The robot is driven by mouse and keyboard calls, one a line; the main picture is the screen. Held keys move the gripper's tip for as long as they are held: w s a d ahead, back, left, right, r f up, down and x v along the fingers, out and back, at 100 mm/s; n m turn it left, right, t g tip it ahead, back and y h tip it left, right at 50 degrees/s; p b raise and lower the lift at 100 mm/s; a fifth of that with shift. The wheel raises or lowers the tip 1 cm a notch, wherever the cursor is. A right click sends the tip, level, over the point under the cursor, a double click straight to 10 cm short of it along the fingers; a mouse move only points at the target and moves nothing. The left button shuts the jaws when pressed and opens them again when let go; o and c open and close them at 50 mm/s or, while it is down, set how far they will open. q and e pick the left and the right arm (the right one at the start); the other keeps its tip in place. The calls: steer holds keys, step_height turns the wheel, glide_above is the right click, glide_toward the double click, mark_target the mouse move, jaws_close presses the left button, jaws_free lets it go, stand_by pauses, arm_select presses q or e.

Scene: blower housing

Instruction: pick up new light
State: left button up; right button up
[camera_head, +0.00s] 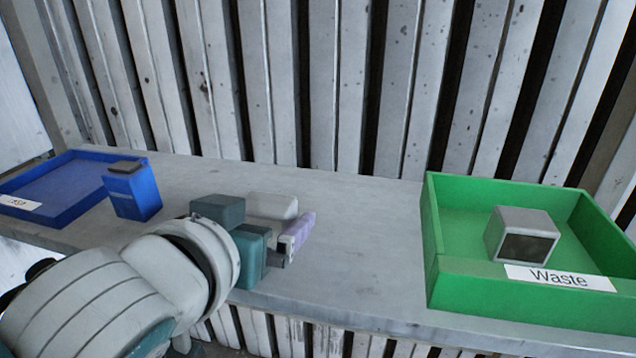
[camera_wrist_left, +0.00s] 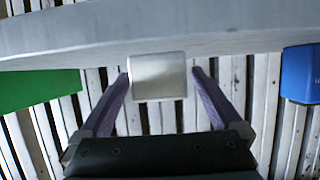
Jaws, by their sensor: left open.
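The light, a pale grey-white block (camera_head: 272,206), sits on the grey shelf just beyond my left gripper. It also shows in the left wrist view (camera_wrist_left: 158,77) as a plain pale face between the tips of the two purple fingers. My left gripper (camera_head: 292,230) is open, with a finger on each side of the light and a narrow gap on both sides. In the head view one purple finger shows, and the gripper body hides part of the light's near side. My right gripper is in neither view.
A green tray labelled Waste (camera_head: 480,283) stands at the right with a grey dark-faced block (camera_head: 522,236) in it. A blue tray (camera_head: 58,214) is at the far left, with a blue box (camera_head: 132,190) beside it. The shelf (camera_head: 365,235) is clear between light and green tray.

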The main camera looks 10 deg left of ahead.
arm_select(q)
steer(key=shift+w+d+f, duration=0.1)
steer(key=shift+w+f, duration=0.1)
steer(key=shift+w, duration=0.25)
steer(key=c, duration=1.4)
